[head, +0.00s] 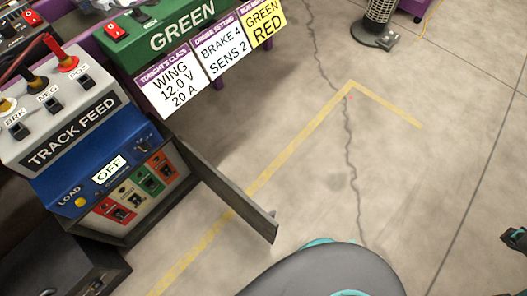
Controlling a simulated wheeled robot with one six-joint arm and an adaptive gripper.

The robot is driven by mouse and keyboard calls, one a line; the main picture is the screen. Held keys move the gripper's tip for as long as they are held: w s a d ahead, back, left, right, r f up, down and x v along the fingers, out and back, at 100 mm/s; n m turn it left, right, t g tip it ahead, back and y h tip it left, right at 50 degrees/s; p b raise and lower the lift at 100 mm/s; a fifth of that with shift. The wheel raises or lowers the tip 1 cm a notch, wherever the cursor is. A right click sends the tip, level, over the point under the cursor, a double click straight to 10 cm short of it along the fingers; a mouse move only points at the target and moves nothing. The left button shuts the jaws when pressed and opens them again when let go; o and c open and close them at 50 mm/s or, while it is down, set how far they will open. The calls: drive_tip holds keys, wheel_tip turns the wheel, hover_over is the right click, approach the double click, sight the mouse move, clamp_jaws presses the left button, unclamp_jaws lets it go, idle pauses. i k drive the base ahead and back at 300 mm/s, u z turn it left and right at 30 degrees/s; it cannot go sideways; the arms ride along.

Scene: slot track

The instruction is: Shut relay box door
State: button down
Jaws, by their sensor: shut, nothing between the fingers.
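The relay box (122,222) is a dark, open-fronted box below the blue track feed unit. Colored red, white, green and orange switch modules show inside it. Its door (232,195) is a long dark grey panel. It stands open, swung out from the box's right side over the floor, with a small catch or handle near its free end. My gripper (510,238) shows only partly at the right edge, dark with teal, shut and empty. It is well to the right of the door and apart from it. The rest of it is cut off.
The track feed panel (75,135) carries red, black and yellow plugs and an OFF display. A green box (160,28) and signs (170,82) stand behind. A heater-like stand (375,25) is at the back.

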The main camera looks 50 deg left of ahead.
sight(265, 224)
drive_tip(key=i, duration=1.6)
drive_tip(key=u, duration=4.35)
drive_tip(key=i, duration=0.5)
drive_tip(key=z, duration=0.1)
drive_tip(key=k, duration=0.85)
drive_tip(key=z, duration=0.25)
